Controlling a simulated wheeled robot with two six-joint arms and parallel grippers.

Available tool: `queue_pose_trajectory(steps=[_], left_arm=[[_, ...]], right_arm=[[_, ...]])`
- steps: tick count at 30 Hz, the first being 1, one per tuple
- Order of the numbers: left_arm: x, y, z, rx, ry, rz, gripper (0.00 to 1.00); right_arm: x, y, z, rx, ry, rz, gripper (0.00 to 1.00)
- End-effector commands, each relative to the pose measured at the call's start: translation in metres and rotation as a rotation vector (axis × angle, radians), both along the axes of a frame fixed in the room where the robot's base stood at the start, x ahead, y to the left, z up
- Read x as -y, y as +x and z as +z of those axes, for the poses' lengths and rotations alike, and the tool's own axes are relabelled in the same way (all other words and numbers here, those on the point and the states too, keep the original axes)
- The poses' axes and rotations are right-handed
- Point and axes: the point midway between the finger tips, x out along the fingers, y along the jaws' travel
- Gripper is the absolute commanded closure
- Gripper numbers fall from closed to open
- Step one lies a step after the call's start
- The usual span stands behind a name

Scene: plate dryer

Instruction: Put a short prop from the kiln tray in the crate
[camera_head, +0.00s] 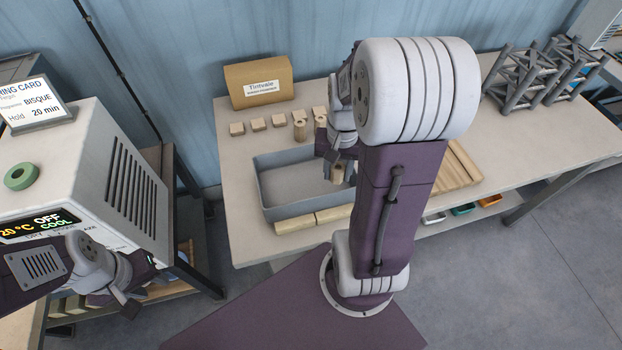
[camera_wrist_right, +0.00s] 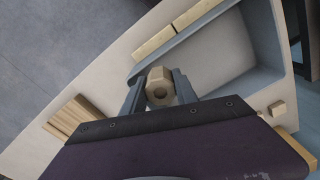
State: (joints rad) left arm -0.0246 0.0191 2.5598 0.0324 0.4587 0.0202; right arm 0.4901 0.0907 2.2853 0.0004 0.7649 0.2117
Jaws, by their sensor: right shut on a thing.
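My right gripper (camera_wrist_right: 159,92) is shut on a short tan hexagonal prop (camera_wrist_right: 159,86) with a round hole in its end. In the head view the prop (camera_head: 337,174) shows below my right gripper (camera_head: 338,164), in front of the right part of a grey open-topped crate (camera_head: 240,188). The crate also shows in the wrist view (camera_wrist_right: 262,38), and the part of its floor that shows is bare. My arm hides its right end. I cannot make out a separate kiln tray. My left gripper (camera_head: 128,298) is at the lower left by the kiln, its jaws unclear.
Several small wooden blocks (camera_head: 257,124) and upright props (camera_head: 299,127) stand behind the crate, before a labelled cardboard box (camera_head: 258,82). Long wooden bars (camera_head: 295,224) lie along its front. Wooden slats (camera_head: 456,165) lie right. Grey lattice frames (camera_head: 530,75) stand at the far right.

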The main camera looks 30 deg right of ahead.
Motion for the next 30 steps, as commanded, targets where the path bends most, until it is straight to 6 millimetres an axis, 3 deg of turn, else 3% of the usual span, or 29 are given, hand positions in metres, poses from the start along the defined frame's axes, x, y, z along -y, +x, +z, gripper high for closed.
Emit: queue_pose_trajectory(steps=[6, 12, 17, 24, 30], left_arm=[[0.000, 0.000, 0.002, 0.000, 0.000, 0.000, 0.64], [0.000, 0.000, 0.004, 0.000, 0.000, 0.000, 0.64], [0.000, 0.000, 0.004, 0.000, 0.000, 0.000, 0.64], [0.000, 0.000, 0.004, 0.000, 0.000, 0.000, 0.64], [0.000, 0.000, 0.004, 0.000, 0.000, 0.000, 0.64]], right_arm=[[0.009, 0.060, -0.038, -0.004, 0.002, 0.004, 1.00], [0.015, 0.095, -0.058, -0.002, 0.001, 0.003, 1.00], [0.016, 0.100, -0.062, 0.000, 0.000, 0.002, 1.00], [0.015, 0.099, -0.098, -0.004, 0.002, 0.002, 1.00], [0.015, 0.099, -0.101, 0.000, 0.000, 0.002, 1.00]])
